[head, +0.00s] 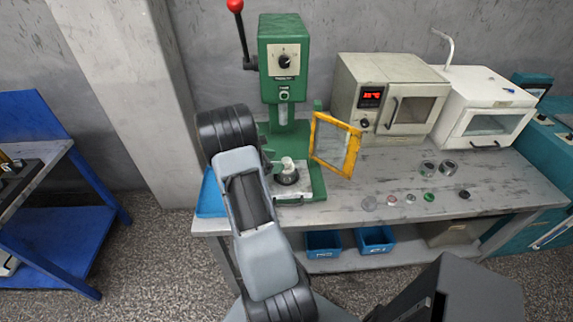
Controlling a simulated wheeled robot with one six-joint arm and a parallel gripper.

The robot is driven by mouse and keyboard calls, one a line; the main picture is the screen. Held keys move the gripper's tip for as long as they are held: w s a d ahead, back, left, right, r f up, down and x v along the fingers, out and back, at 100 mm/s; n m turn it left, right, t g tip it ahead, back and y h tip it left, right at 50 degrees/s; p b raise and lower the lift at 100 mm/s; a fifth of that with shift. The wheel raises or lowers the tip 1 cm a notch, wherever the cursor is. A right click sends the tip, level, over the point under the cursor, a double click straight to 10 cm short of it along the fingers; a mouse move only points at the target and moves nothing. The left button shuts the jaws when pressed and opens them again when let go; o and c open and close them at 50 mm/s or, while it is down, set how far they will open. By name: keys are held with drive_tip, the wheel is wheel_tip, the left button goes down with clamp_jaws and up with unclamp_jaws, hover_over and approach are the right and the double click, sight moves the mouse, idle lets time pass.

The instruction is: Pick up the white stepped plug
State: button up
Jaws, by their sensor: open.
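A small white stepped piece, which looks like the white stepped plug (288,165), stands upright on a dark round base in the work area of the green press (284,70). My grey and black arm rises in front of the press, just left of the plug, and covers part of the press's left side. Whether anything touches the plug's left side is too small to tell.
A yellow-framed guard (335,145) stands open at the plug's right. Several small parts, among them a green one (429,197), lie on the grey bench (340,205). A display oven (388,95) and a white cabinet (485,108) stand behind. Blue bins (323,243) sit below.

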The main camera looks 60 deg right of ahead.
sight(284, 161)
drive_tip(key=shift+s+d+f+p, duration=0.15)
drive_tip(key=shift+s+d+p, duration=0.2)
drive_tip(key=shift+d, duration=0.1)
drive_tip(key=shift+p+x, duration=0.55)
drive_tip(key=shift+x, duration=1.6)
drive_tip(key=shift+a, duration=0.1)
drive_tip(key=shift+c, duration=0.3)
drive_tip(key=c, duration=1)
drive_tip(key=shift+o, duration=0.2)
